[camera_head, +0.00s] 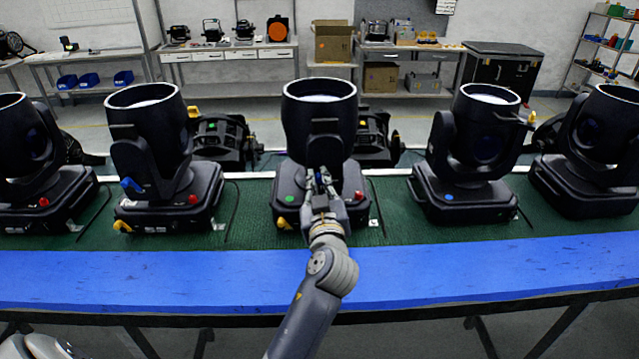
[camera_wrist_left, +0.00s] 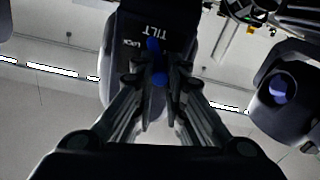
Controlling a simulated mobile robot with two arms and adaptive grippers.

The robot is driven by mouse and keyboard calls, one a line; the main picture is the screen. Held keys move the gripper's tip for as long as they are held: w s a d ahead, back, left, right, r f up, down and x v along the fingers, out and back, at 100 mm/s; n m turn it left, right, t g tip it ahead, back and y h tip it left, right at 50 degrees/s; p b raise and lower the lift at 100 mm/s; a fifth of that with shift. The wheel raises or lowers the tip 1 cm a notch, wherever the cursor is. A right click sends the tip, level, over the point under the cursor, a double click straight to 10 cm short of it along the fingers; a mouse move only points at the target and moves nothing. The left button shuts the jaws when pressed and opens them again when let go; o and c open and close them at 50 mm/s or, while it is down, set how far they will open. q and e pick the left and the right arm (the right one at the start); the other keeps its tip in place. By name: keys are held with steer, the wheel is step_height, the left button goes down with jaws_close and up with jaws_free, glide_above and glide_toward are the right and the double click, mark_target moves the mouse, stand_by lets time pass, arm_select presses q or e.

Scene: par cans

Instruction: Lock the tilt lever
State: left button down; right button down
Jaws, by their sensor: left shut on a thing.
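The middle moving-head light (camera_head: 319,120) stands upright on the green mat, with a black can on a yoke and base. My left gripper (camera_head: 318,178) reaches to its front. In the left wrist view, the light's black arm (camera_wrist_left: 160,20) carries the words TILT and LOCK in white. The blue tilt lever (camera_wrist_left: 155,47) sits beside the LOCK text, and my left gripper (camera_wrist_left: 160,82) is shut on it. The fingers hide part of the lever. In the head view the gripper covers the lever. My right gripper is not in view.
Similar lights stand on both sides, one with a blue lever (camera_head: 131,185) at left and one at right (camera_head: 484,140). The green mat (camera_head: 250,235) and the blue front strip (camera_head: 150,275) are mostly clear. Cables lie between the bases.

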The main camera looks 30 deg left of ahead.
arm_select(q)
steer(key=shift+f, duration=0.15)
steer(key=shift+w+d+m, duration=0.1)
steer(key=shift+d+m, duration=0.05)
steer(key=shift+m, duration=0.85)
steer(key=m, duration=0.3)
steer(key=w+d+m, duration=0.1)
steer(key=m, duration=0.2)
steer(key=d+m+p, duration=0.1)
steer(key=m, duration=0.2)
steer(key=shift+w+m, duration=0.2)
steer(key=shift+m, duration=0.2)
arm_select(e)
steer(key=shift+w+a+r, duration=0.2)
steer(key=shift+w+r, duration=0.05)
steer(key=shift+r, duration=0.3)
arm_select(q)
steer(key=shift+f, duration=0.1)
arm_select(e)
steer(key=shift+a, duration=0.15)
